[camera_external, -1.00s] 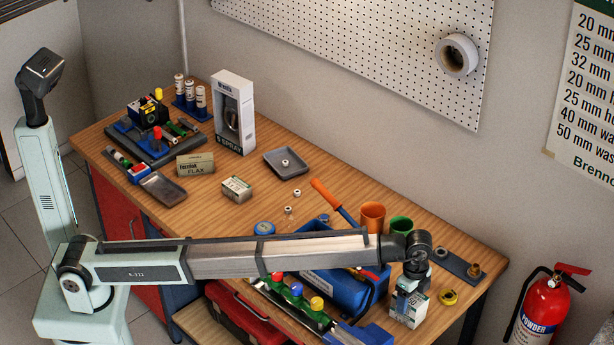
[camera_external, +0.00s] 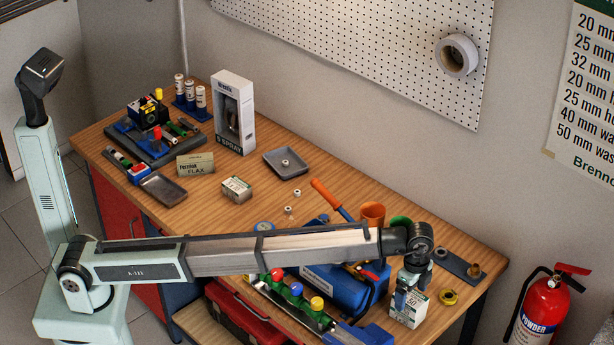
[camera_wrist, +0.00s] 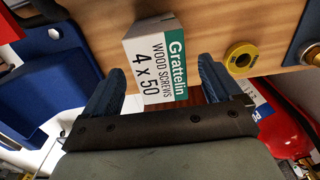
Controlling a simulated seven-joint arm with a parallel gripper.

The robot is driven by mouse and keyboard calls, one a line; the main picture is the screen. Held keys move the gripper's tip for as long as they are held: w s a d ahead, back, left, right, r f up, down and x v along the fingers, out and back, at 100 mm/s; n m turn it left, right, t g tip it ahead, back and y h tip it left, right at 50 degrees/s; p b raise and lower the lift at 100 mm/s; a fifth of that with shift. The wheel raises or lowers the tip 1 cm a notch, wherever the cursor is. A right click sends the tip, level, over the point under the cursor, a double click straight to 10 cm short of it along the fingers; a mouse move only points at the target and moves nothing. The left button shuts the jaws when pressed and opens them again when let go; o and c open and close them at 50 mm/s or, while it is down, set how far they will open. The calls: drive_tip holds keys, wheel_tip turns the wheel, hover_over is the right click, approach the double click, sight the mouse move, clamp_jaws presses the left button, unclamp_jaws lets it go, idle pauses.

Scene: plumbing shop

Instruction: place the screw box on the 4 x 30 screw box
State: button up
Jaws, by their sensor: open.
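A white and green screw box (camera_external: 408,308), printed 4 x 50, stands at the front right of the bench. It also shows in the wrist view (camera_wrist: 158,62), lying between my two fingers in the picture. My gripper (camera_external: 404,288) is over the top of this box, pointing down; its fingers (camera_wrist: 161,63) are open, with a visible gap on the right side. Whether the left finger touches the box I cannot tell. A second small white and green box (camera_external: 236,189) sits on the middle of the bench; its print is too small to read.
A blue toolbox (camera_external: 345,287) stands left of the 4 x 50 box. Yellow tape (camera_external: 448,297) lies to its right. Orange (camera_external: 372,215) and green cups stand behind my arm. A grey tray (camera_external: 286,163) and a flax box (camera_external: 195,164) are near the second box.

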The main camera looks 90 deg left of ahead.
sight(416, 303)
wheel_tip(416, 303, up, 10)
drive_tip(key=shift+f, duration=0.2)
